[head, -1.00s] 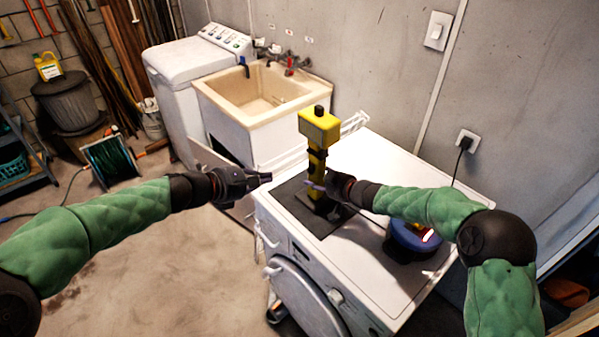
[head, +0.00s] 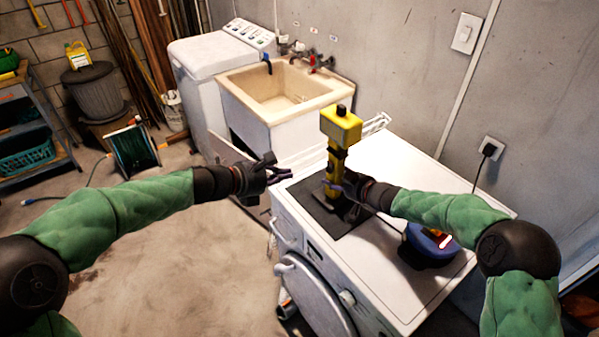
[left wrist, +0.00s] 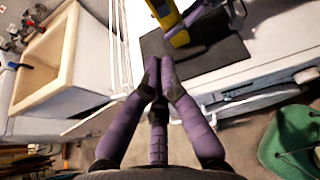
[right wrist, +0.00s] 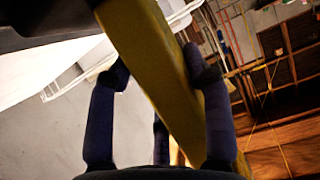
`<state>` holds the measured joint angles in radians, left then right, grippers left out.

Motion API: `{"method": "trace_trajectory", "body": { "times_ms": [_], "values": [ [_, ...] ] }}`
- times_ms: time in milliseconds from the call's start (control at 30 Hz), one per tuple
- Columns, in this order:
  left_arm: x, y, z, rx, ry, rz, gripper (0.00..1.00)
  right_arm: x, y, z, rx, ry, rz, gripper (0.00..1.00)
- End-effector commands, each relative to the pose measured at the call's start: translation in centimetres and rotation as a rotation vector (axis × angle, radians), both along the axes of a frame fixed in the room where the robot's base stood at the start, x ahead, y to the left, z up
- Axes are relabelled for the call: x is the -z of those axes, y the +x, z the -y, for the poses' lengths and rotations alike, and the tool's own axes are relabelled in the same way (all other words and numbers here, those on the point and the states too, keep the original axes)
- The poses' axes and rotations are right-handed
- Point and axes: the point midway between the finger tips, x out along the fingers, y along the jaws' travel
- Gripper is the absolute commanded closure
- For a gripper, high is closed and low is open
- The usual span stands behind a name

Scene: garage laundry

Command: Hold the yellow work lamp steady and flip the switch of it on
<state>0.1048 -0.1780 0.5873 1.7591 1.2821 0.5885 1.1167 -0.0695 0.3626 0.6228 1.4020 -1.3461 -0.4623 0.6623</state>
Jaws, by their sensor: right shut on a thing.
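The yellow work lamp (head: 341,128) stands upright on a dark mat (head: 312,203) on top of the white front-loading machine. It has a boxy yellow head with a small black knob on top and dark parts on its post. My right gripper (head: 338,188) is shut around the lamp's lower post; the yellow post (right wrist: 150,60) shows between its fingers in the right wrist view. My left gripper (head: 288,174) is left of the lamp, at the machine's front left edge, apart from the lamp. Its fingertips (left wrist: 160,64) meet with nothing between them. The lamp's head is outside the right wrist view.
A blue round object (head: 430,243) sits on the machine top right of the lamp, near my right forearm. A white wire rack (head: 374,124) is behind the lamp. A beige sink (head: 285,88) and a white washer (head: 215,55) stand behind left. Open floor lies left.

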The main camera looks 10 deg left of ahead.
Motion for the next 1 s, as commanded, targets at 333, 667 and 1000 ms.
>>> {"method": "trace_trajectory", "body": {
  "times_ms": [333, 667, 1000],
  "values": [
    [2.5, 3.9, 4.1, 0.005, 0.001, -0.002, 1.0, -0.1, 0.1, 0.1, 0.001, 0.0, 0.003, 1.0],
    [4.7, 7.4, 7.5, 0.002, 0.001, -0.001, 1.0, -0.2, 0.1, 0.0, 0.001, 0.001, 0.003, 1.0],
    [5.3, 8.5, 8.5, 0.002, 0.001, 0.001, 1.0, -0.2, 0.1, 0.0, 0.001, 0.001, 0.003, 1.0]
  ]
}}
